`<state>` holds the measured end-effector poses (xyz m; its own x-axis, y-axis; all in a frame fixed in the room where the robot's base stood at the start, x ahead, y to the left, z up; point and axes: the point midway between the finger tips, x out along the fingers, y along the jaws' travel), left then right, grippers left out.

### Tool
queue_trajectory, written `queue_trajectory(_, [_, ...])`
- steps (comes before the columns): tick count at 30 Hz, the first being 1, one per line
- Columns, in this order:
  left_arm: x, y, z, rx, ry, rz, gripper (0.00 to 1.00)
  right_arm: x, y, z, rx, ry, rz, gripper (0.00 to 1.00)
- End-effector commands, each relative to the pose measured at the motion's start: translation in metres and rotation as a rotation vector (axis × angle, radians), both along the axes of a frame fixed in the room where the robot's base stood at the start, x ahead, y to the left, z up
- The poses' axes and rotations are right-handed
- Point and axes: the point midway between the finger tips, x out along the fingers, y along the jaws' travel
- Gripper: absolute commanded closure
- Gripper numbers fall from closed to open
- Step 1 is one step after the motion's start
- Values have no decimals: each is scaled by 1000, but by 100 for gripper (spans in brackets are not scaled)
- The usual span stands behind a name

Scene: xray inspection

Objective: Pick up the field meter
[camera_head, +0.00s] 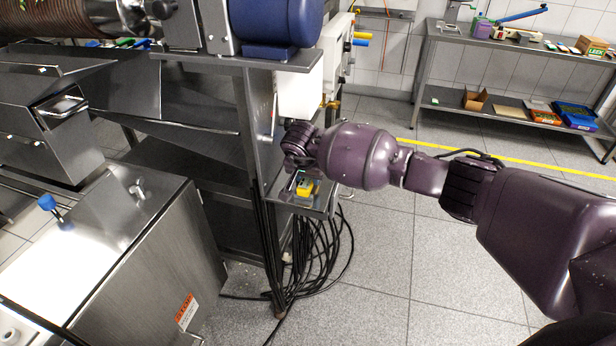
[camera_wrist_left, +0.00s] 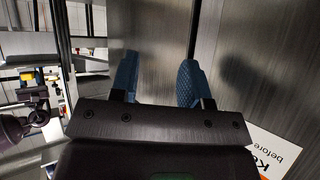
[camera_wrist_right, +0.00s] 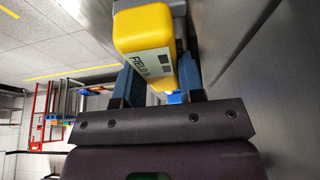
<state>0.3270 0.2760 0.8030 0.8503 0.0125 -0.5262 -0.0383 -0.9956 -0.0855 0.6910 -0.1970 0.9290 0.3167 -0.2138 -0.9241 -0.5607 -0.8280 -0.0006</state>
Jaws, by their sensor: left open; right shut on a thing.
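The field meter is a yellow box with a grey label reading "FIELD". In the right wrist view the field meter (camera_wrist_right: 145,38) sits between the blue fingers of my right gripper (camera_wrist_right: 155,88), which is shut on it. In the head view the yellow field meter (camera_head: 306,188) shows at a small metal shelf, below my right wrist. My right gripper (camera_head: 300,172) is partly hidden there by the wrist. I cannot tell whether the meter touches the shelf. My left gripper (camera_wrist_left: 158,80) is open and empty in the left wrist view, facing a brushed metal surface.
The small shelf (camera_head: 280,190) is fixed to a metal frame. Black cables (camera_head: 318,250) hang below it. A steel cabinet (camera_head: 130,250) with an orange sticker stands at lower left. A shelf table (camera_head: 510,50) is at the back right. The floor at centre right is clear.

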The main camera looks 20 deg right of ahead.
Motion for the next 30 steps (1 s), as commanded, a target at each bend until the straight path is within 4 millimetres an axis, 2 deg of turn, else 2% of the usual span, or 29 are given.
queue_trajectory(2, [0,0,-2,0,1,0,57,0,-2,7,-2,-3,2,92])
queue_trajectory(11, [-1,0,-6,0,4,0,57,0,-2,67,-2,-6,2,92])
queue_trajectory(20, [-6,1,-11,0,15,3,57,-32,-49,66,-3,0,-1,92])
queue_trajectory(30, [-8,1,-18,0,20,4,57,-76,-114,65,-3,0,-1,92])
